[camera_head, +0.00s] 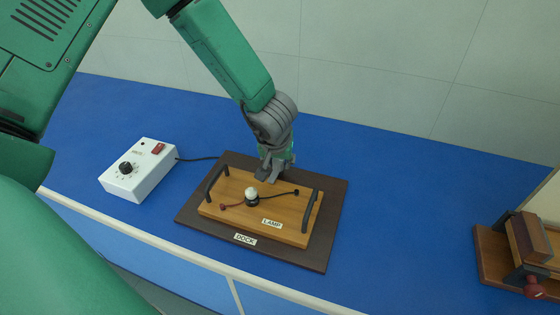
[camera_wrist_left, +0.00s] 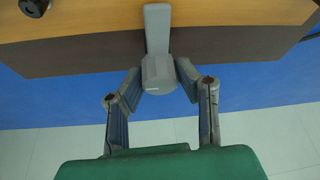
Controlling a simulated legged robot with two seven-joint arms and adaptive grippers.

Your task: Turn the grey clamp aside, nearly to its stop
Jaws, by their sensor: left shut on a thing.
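The grey clamp (camera_wrist_left: 157,30) shows in the left wrist view as a flat bar with a thick round end. Its bar reaches over the edge of the wooden lamp board (camera_wrist_left: 85,22). My left gripper (camera_wrist_left: 160,76) is shut on the clamp's round end, one finger on each side. In the head view the left gripper (camera_head: 275,166) is at the back edge of the lamp board (camera_head: 230,211), and the clamp (camera_head: 263,173) shows just below it, partly hidden. My right gripper is out of view.
The lamp board has two dark handles, a white bulb (camera_head: 251,191) and leads, and lies on a brown dock base (camera_head: 318,254). A white control box (camera_head: 136,181) stands left. A wooden stand (camera_head: 490,260) is far right. Blue bench (camera_head: 400,200) between is clear.

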